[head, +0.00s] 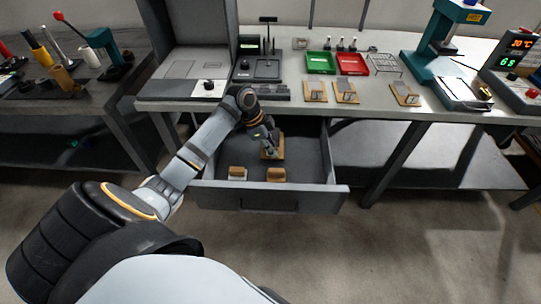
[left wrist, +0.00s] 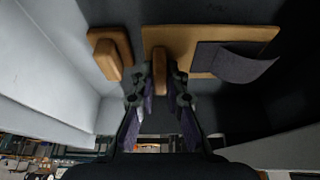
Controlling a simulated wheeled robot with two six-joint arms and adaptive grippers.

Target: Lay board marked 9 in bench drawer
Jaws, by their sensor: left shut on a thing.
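The bench drawer (head: 323,187) is pulled open below the bench top. My left gripper (head: 271,149) reaches down into it and is shut on a wooden board (head: 280,154). In the left wrist view the fingertips (left wrist: 160,82) close on a narrow wooden piece at the edge of this board (left wrist: 180,38), which carries a dark grey sheet (left wrist: 232,64). I cannot read a 9 on it. The board is inside the drawer's outline; I cannot tell whether it touches the floor. My right gripper is not in view.
Two wooden blocks (head: 237,173) (head: 276,175) stand near the drawer's front. Several similar boards (head: 316,92) (head: 404,95) lie on the bench top, beside green (head: 320,63) and red (head: 352,63) trays. The drawer's right part looks clear.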

